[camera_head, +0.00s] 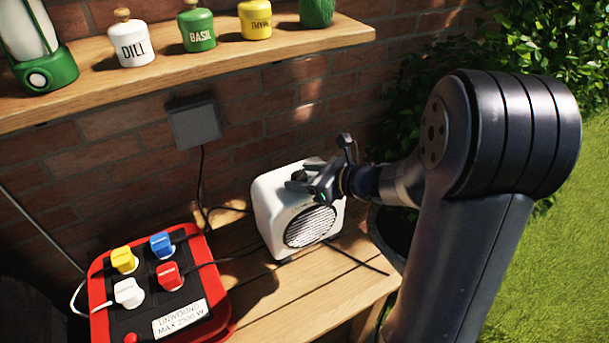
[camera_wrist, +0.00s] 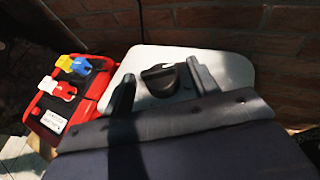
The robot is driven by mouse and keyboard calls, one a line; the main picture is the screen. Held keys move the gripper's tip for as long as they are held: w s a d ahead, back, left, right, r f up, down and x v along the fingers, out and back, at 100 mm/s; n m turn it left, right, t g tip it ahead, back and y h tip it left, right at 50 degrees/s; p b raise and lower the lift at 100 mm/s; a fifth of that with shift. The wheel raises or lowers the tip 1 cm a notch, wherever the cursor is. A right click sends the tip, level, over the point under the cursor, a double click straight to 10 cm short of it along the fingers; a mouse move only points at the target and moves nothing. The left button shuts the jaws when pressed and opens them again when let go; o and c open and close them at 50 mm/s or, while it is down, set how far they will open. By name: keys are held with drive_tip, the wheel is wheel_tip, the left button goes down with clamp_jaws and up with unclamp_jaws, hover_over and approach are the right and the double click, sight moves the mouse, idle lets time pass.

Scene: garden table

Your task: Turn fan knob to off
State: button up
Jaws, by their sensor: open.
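The fan (camera_head: 270,205) is a white box with a round front grille, standing on the wooden table by the brick wall. Its white top (camera_wrist: 228,68) fills the middle of the wrist view. The dark fan knob (camera_wrist: 160,78) sits on that top. My gripper (camera_head: 308,180) is above the fan top in the head view. In the wrist view my gripper (camera_wrist: 160,80) is open, with one finger to the left of the knob and one to the right. The fingers look apart from the knob. In the head view the gripper largely hides the knob.
A red power box (camera_head: 222,300) with yellow, blue, white and red plugs stands left of the fan. A shelf (camera_head: 100,85) with labelled jars runs above. Cables lie on the table (camera_head: 320,295). A grey wall box (camera_head: 194,122) hangs behind.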

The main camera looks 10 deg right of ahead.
drive_tip(key=shift+c, duration=0.5)
drive_tip(key=c, duration=0.9)
drive_tip(key=shift+n+g+y, duration=0.3)
drive_tip(key=n+g+y+p, duration=0.1)
drive_tip(key=n+g+p, duration=0.1)
drive_tip(key=shift+w+d+r+n+g+y, duration=0.1)
drive_tip(key=shift+w+d+n+g+y, duration=0.1)
drive_tip(key=shift+w+n+g+y, duration=0.15)
drive_tip(key=n+g+p, duration=0.1)
drive_tip(key=n+g, duration=0.1)
drive_tip(key=g, duration=0.1)
drive_tip(key=shift+n+y+p, duration=0.35)
drive_tip(key=shift+p, duration=0.05)
drive_tip(key=n+g, duration=0.1)
drive_tip(key=n+g+p, duration=0.1)
drive_tip(key=g, duration=0.1)
drive_tip(key=n+g+p, duration=0.1)
drive_tip(key=n+g, duration=0.1)
drive_tip(key=shift+w, duration=0.3)
drive_tip(key=shift+w+n+g+p, duration=0.1)
drive_tip(key=shift+n+g+p, duration=0.35)
drive_tip(key=shift+n+g, duration=0.9)
drive_tip(key=shift+a+h, duration=0.1)
drive_tip(key=shift+h, duration=0.3)
